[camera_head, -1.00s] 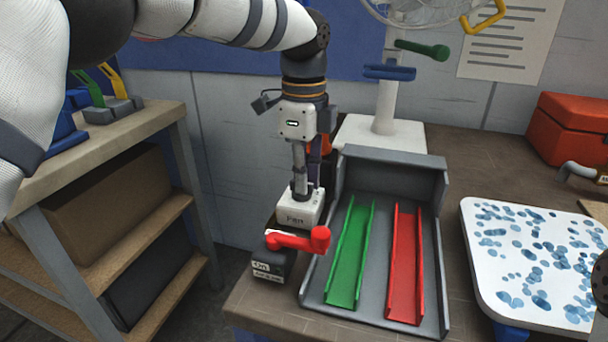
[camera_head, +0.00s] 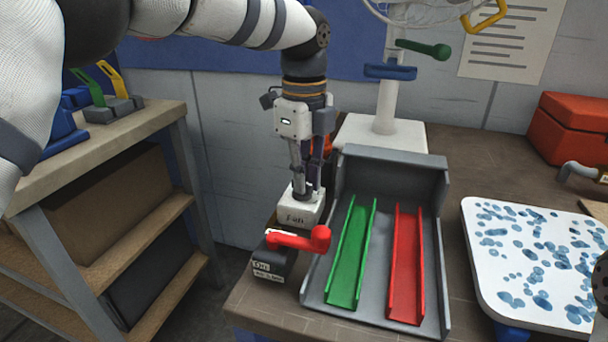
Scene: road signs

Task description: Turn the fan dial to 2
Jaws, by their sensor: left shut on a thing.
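The fan control is a small white box (camera_head: 296,213) labelled "Fan" near the left edge of the workbench. My left gripper (camera_head: 306,190) points down over its top and is shut on the dial, which the fingers mostly hide. The dial's number marks cannot be read. The white fan (camera_head: 385,100) stands behind on a white base, its cage cut off by the top edge.
A red lever (camera_head: 300,239) on a dark box labelled "On" sits just in front of the fan control. A grey tray (camera_head: 388,181) with green and red channels stands right beside it. A blue-spotted white board (camera_head: 520,215) and a red toolbox (camera_head: 570,135) lie further right.

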